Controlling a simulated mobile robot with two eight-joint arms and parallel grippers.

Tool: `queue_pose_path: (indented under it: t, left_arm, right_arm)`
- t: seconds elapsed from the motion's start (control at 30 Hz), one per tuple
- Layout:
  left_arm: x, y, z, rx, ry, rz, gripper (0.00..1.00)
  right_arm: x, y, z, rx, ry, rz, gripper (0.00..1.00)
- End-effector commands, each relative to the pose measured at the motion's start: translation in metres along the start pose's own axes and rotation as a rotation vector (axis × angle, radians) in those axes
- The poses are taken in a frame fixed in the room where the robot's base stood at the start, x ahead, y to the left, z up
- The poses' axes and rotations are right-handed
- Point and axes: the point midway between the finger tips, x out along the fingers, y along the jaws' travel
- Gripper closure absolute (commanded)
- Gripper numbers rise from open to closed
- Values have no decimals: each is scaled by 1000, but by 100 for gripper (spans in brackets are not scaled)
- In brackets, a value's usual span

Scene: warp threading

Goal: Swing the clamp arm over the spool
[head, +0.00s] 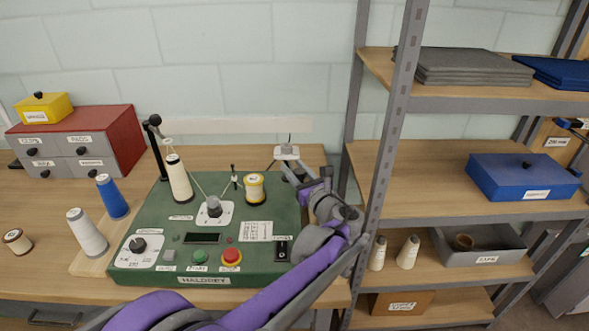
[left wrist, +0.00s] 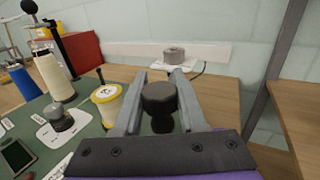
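The yellow-and-white spool (head: 255,188) stands on the green machine (head: 150,215), left of my left gripper (head: 308,185). In the left wrist view the spool (left wrist: 107,100) is just left of the fingers. A dark knob (left wrist: 159,97), which looks like the clamp arm's handle, sits between the fingers of my left gripper (left wrist: 160,85), with both fingers seeming to touch its sides. The rest of the clamp arm is mostly hidden by my gripper, and no arm shows over the spool. My right gripper is not in view.
A tall white thread cone (head: 179,180) stands behind the dial, near a black-knobbed post (head: 153,121). A grey cylinder on a white plate (head: 286,152) sits behind the machine. A shelf upright (head: 388,140) rises close to my left arm's right side.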

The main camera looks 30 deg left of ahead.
Motion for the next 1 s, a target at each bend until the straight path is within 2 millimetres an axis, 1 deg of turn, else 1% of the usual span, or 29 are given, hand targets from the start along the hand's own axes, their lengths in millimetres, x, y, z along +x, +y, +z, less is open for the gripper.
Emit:
queue_pose_path:
  t: [0.03,0.1,1.0]
  left_arm:
    - [0,0,0,0,0,0,90]
    - [0,0,0,0,0,0,100]
    - [0,0,0,0,1,0,100]
  right_arm:
    - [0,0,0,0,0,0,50]
    - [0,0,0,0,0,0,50]
    - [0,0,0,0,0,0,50]
